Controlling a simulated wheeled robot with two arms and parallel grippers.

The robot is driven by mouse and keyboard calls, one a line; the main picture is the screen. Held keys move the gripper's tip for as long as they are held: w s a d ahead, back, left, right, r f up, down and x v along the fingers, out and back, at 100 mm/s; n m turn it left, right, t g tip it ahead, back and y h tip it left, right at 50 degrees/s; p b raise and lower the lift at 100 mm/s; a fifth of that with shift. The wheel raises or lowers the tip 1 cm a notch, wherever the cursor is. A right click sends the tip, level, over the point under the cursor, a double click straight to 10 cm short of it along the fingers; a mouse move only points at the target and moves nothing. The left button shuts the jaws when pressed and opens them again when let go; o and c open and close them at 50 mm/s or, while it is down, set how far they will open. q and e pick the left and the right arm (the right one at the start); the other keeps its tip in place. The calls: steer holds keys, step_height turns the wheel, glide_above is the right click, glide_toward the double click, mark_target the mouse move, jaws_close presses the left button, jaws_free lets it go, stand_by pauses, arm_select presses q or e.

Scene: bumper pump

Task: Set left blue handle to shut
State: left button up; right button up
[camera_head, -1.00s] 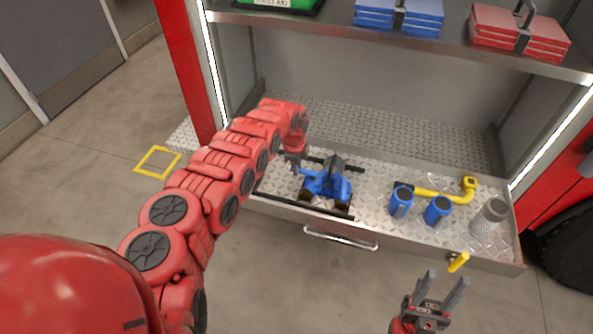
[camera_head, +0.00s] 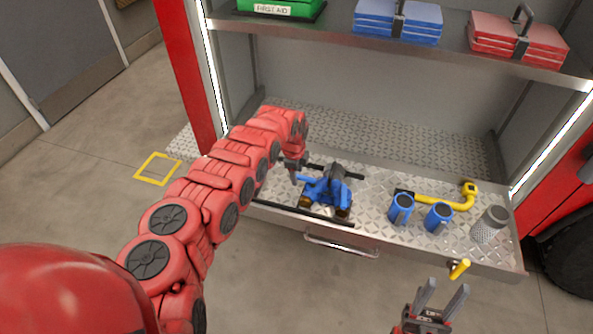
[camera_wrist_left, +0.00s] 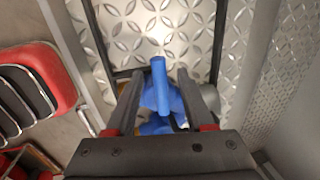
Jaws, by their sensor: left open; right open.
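The blue pump (camera_head: 330,189) sits between dark rails on the metal drawer, and its left blue handle (camera_head: 307,178) points to the left. In the left wrist view the blue handle (camera_wrist_left: 159,84) stands between the two open fingers, with a gap on each side. My left gripper (camera_head: 295,175) is open at the left side of the pump; its fingertips are hard to make out in the head view. It also shows in the left wrist view (camera_wrist_left: 158,95). My right gripper (camera_head: 441,294) is open and empty in front of the drawer.
A yellow peg (camera_head: 459,269) is at the drawer front. A shelf (camera_head: 460,52) with cases hangs above.

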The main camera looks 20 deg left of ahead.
arm_select(q)
steer(key=s+r, duration=0.3)
steer(key=r, duration=1.4)
steer(key=shift+s, duration=0.15)
steer(key=shift+a, duration=0.1)
